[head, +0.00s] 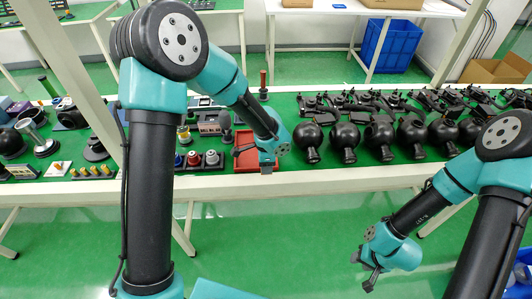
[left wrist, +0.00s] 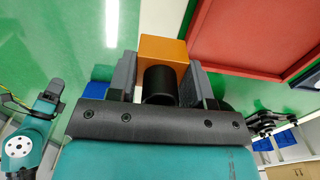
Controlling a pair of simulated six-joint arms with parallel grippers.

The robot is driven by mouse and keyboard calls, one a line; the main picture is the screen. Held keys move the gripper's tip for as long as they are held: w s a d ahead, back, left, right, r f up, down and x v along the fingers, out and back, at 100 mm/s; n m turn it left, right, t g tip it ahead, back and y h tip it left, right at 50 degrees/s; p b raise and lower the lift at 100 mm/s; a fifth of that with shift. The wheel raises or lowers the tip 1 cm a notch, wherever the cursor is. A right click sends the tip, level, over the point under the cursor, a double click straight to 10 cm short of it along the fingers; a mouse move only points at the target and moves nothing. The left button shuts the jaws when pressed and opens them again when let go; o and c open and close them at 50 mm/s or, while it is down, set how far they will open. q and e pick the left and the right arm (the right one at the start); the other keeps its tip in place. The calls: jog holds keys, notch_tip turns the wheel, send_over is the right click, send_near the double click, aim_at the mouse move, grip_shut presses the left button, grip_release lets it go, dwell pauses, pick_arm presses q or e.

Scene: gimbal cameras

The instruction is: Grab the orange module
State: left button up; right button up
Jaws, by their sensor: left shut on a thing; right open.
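The orange module (left wrist: 163,50) is a box-shaped orange block with a dark cylinder (left wrist: 160,85) on the side facing the left wrist camera. My left gripper (left wrist: 158,75) is shut on it, with a grey finger on each side. In the head view my left gripper (head: 255,160) is over the red tray (head: 258,186) near the bench's front edge, and the module cannot be made out there. My right gripper (head: 362,271) is open and empty, in front of the bench over the green floor.
Several black dome cameras (head: 345,140) stand right of the tray. Small red and white parts (head: 193,158) and a grey box (head: 209,128) are left of it. Black gimbal parts (head: 350,102) line the back.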

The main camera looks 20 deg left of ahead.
pick_arm(q)
jog(key=shift+s+d+r, duration=0.1)
jog(key=shift+s+d, duration=0.1)
jog(key=shift+s, duration=0.45)
